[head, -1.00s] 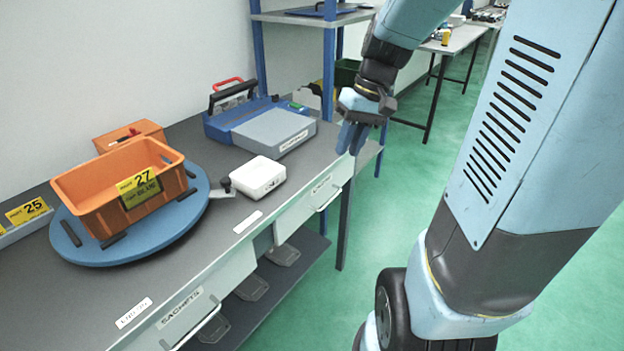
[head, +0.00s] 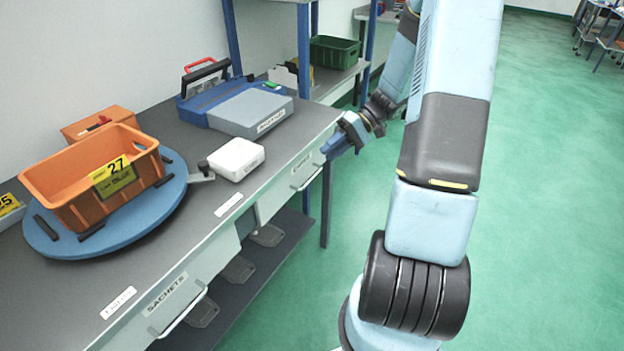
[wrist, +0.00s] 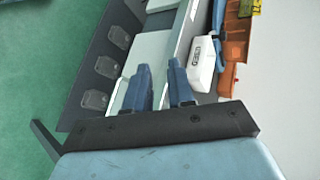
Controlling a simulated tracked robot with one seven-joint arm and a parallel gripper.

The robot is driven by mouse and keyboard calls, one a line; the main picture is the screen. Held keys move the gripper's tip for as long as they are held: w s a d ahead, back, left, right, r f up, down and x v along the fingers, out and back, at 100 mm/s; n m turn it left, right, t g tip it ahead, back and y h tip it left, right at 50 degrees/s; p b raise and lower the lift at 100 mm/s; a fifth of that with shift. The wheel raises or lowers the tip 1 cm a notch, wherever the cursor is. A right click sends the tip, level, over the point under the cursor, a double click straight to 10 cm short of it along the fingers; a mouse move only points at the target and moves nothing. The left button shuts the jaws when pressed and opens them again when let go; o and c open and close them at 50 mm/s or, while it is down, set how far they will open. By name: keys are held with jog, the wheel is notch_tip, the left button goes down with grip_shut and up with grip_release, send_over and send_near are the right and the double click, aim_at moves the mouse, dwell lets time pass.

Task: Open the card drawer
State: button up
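The bench has two white drawers at its front edge. The near drawer (head: 172,300) is labelled SACHETS. The far drawer (head: 275,200) has a small label too fine to read for certain and a light bar handle (head: 307,178); it looks shut. My gripper (head: 331,149) is beside the bench's far front corner, just beyond and above the far drawer's handle, apart from it as far as I can tell. In the wrist view my gripper (wrist: 158,66) shows two blue fingers with a gap between them and nothing held.
On the bench stand an orange bin (head: 60,192) on a blue turntable (head: 170,205), a white box (head: 237,158) and a blue-grey case (head: 250,110). A lower shelf (head: 285,240) lies under the drawers. The green floor to the right is free.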

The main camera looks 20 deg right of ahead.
jog(key=w+d+f+m+t+y, duration=0.25)
jog(key=d+f+t+y, duration=0.2)
jog(key=f, duration=0.55)
jog(key=m+t+y, duration=0.1)
jog(key=m+t, duration=0.2)
jog(key=t, duration=0.4)
send_near(312, 177)
jog(key=x, duration=1)
jog(key=shift+w+f, duration=0.1)
jog(key=shift+f, duration=0.25)
grip_shut()
